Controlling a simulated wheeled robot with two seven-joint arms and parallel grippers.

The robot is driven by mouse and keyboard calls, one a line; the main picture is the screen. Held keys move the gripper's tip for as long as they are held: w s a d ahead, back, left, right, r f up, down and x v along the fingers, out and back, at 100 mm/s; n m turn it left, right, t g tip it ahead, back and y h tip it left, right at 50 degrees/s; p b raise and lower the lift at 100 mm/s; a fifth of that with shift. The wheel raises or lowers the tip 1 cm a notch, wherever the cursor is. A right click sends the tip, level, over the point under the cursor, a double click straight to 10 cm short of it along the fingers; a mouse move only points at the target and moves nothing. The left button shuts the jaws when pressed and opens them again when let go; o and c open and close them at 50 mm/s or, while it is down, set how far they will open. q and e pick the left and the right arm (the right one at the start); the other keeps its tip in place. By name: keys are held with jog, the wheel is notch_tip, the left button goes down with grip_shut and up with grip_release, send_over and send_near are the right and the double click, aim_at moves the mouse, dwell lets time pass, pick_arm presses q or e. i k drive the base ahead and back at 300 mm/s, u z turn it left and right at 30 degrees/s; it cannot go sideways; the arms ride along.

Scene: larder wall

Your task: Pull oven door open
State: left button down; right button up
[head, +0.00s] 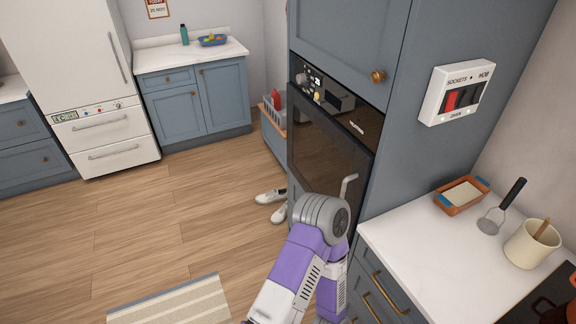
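The oven (315,86) is built into a tall blue-grey cabinet right of centre. Its dark glass door (322,130) faces left and looks shut or nearly shut; I cannot tell if there is a small gap. A pale bent bar (347,186) shows at the door's lower right, apparently part of the handle; the rest is hidden behind my purple and white arm. That arm rises from the bottom centre, and its grey joint covers the door's lower part. Neither of my grippers shows, so I cannot see any contact with the handle.
A white worktop (400,245) with an orange dish (462,195), masher (502,206) and cream pot (532,243) lies at right. White shoes (271,196) and a striped mat (172,303) lie on the floor. Floor at left is clear.

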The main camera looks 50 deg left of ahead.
aim_at(322, 156)
jog(key=u, duration=1.9)
jog(key=k, duration=0.2)
jog(key=z, duration=0.75)
jog(key=i, duration=0.3)
jog(key=u, duration=1.15)
